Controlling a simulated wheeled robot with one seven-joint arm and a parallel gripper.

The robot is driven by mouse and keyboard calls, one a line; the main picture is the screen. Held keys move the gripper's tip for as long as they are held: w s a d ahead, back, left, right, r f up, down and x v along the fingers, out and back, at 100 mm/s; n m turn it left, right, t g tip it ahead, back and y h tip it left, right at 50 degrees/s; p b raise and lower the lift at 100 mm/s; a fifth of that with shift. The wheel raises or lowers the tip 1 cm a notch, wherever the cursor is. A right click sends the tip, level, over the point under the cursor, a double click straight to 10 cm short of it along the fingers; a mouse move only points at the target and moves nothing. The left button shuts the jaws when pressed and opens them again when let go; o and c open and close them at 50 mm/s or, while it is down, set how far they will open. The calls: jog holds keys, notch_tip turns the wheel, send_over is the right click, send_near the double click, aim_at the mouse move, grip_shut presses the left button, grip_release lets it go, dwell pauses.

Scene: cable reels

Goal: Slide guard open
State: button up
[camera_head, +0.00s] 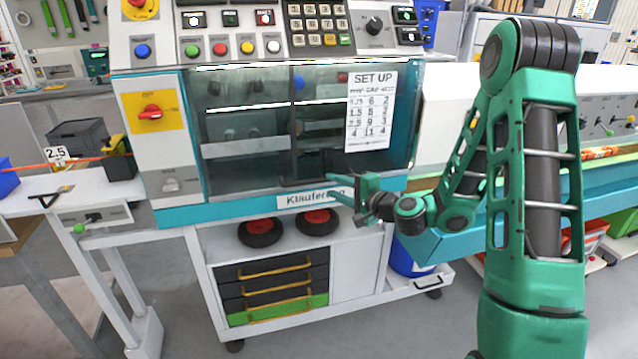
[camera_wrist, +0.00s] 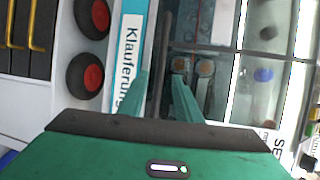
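The guard is a dark see-through panel (camera_head: 248,125) on the front of the teal and white machine. Its window covers the opening, with machine parts dimly visible behind it. A dark bar, perhaps its handle, runs along the lower edge near the middle. My gripper (camera_head: 345,187) is at this lower edge, just above the "Klauferung" label (camera_head: 312,198). In the wrist view my gripper (camera_wrist: 160,82) shows two green fingers standing apart, with a dark bar between or beyond them. I cannot tell whether either finger touches it.
A "SET UP" sheet (camera_head: 371,110) is fixed on the right of the window. A control panel with buttons and a keypad (camera_head: 320,25) sits above. Below are red-centred black wheels (camera_head: 260,232) and drawers (camera_head: 272,285). A red switch on a yellow plate (camera_head: 150,112) is at left.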

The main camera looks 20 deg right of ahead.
aim_at(322, 181)
jog(key=x, duration=0.7)
jog(key=shift+w+f, duration=0.1)
jog(key=shift+w, duration=0.05)
grip_shut()
